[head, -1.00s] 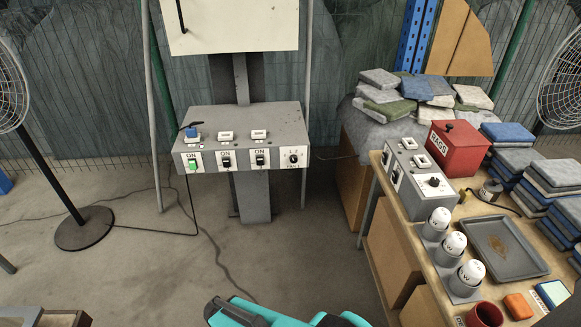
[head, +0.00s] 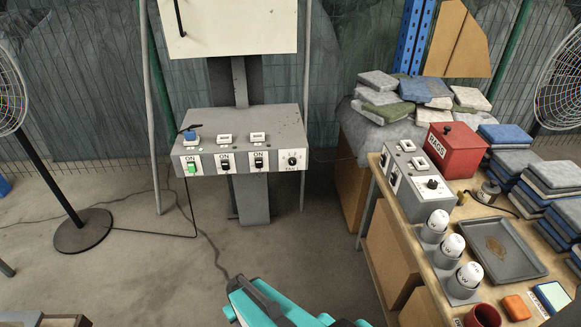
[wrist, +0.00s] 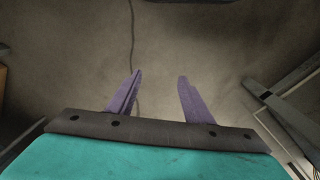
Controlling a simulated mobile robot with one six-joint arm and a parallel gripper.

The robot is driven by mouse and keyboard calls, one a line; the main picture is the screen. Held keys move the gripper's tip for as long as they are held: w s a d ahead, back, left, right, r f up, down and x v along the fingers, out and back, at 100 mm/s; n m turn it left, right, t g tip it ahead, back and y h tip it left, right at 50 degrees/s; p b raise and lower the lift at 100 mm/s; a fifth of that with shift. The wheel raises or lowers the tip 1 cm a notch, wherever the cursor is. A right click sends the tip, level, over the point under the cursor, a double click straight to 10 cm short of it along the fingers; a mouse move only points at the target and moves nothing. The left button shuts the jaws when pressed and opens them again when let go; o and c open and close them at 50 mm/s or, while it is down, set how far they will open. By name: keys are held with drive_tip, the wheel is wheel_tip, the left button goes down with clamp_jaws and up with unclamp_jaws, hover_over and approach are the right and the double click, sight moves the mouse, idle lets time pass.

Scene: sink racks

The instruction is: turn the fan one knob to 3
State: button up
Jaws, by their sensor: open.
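The fan one knob (head: 292,160) is a small black round knob on a white plate at the right end of the grey control box's front face. The plate has small numbers above the knob and a label below it, both too small to read surely. The grey control box (head: 285,130) stands on a post at the back. In the wrist view my gripper (wrist: 158,76) shows two purple fingers spread apart, with only floor between them. In the head view my teal arm is at the bottom centre, well short of the box; the fingers do not show there.
A second grey box with a knob (head: 433,183) stands on the right bench (head: 408,235). Fans flank the scene, one on a black stand (head: 83,232). The floor before the box is clear, apart from a cord.

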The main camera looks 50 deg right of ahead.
drive_tip(key=w+d+r+m+t+h, duration=0.1)
drive_tip(key=w+d+r+t, duration=0.25)
drive_tip(key=d, duration=0.25)
drive_tip(key=w+d+r+t+h+p, duration=0.1)
drive_tip(key=w+d+r+t+h, duration=0.1)
drive_tip(key=w+d+r, duration=0.3)
drive_tip(key=w+d+r+m+t+h, duration=0.15)
drive_tip(key=w+d, duration=0.25)
drive_tip(key=d, duration=0.4)
drive_tip(key=s+d+r+m+t+h+p, duration=0.1)
drive_tip(key=d+r+t+h, duration=0.5)
drive_tip(key=d+r, duration=1.2)
wheel_tip(320, 180, up, 5)
drive_tip(key=shift+s+d+f+t+h, duration=0.2)
drive_tip(key=shift+s+d+t+h, duration=0.05)
drive_tip(key=shift+t+h, duration=0.1)
drive_tip(key=shift+w+f+m, duration=0.1)
drive_tip(key=shift+m, duration=0.15)
drive_tip(key=b+x, duration=0.4)
drive_tip(key=b, duration=0.4)
drive_tip(key=shift+w+d+f, duration=0.1)
drive_tip(key=shift+w+d, duration=0.1)
drive_tip(key=shift+w+d+b, duration=0.25)
drive_tip(key=shift+b, duration=0.55)
